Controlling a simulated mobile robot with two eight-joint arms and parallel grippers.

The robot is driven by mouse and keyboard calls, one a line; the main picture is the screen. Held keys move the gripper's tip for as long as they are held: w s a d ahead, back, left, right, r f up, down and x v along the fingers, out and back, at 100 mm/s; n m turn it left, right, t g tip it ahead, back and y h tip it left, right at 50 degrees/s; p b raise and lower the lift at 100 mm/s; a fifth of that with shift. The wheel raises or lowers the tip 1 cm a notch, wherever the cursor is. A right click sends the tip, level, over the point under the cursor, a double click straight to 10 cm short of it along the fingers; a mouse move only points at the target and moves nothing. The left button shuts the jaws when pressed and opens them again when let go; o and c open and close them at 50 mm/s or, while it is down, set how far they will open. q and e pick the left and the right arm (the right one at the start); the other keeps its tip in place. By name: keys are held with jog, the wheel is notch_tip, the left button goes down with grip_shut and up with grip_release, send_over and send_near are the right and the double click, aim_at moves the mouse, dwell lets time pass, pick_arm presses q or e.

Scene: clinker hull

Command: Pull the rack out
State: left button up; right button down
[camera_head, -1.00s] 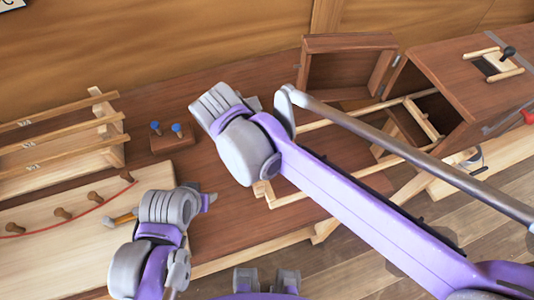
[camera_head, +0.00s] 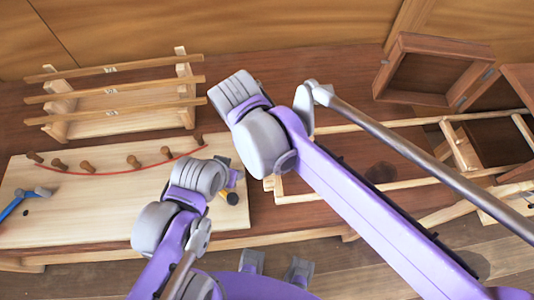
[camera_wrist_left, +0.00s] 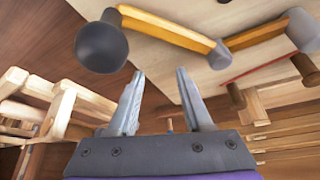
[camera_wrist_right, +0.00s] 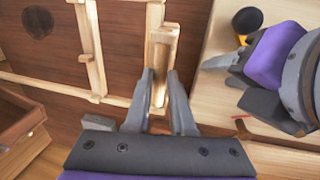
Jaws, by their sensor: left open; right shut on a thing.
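The rack (camera_head: 372,124) is a pale wooden frame of long rails and crossbars. It reaches left from the brown wooden box (camera_head: 520,80), which the right edge cuts off. My right gripper is shut on a pale wooden bar at the rack's left end; the bar (camera_wrist_right: 162,45) stands between its fingers in the right wrist view (camera_wrist_right: 159,98). In the head view its fingertips are hidden behind its wrist. My left gripper (camera_head: 236,178) is open and empty above the pale board, near a mallet with a dark round head (camera_wrist_left: 101,45).
An open hinged door frame (camera_head: 435,70) stands at the back right. A pale slatted stand (camera_head: 115,95) is at the back left. The pale board (camera_head: 80,215) carries pegs, a red cord (camera_head: 120,170) and a blue-handled hammer (camera_head: 20,202). Floor shows in front.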

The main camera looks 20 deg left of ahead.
jog(key=shift+a, duration=0.1)
jog(key=c, duration=0.8)
grip_release()
jog(key=shift+o, duration=0.2)
pick_arm(q)
jog(key=shift+w+r+p, duration=0.15)
jog(key=shift+r+p, duration=0.15)
jog(key=shift+r, duration=0.1)
pick_arm(e)
notch_tip(320, 180, up, 11)
jog(key=a, duration=0.2)
jog(key=shift+s+f, duration=0.2)
jog(key=shift+s, duration=0.2)
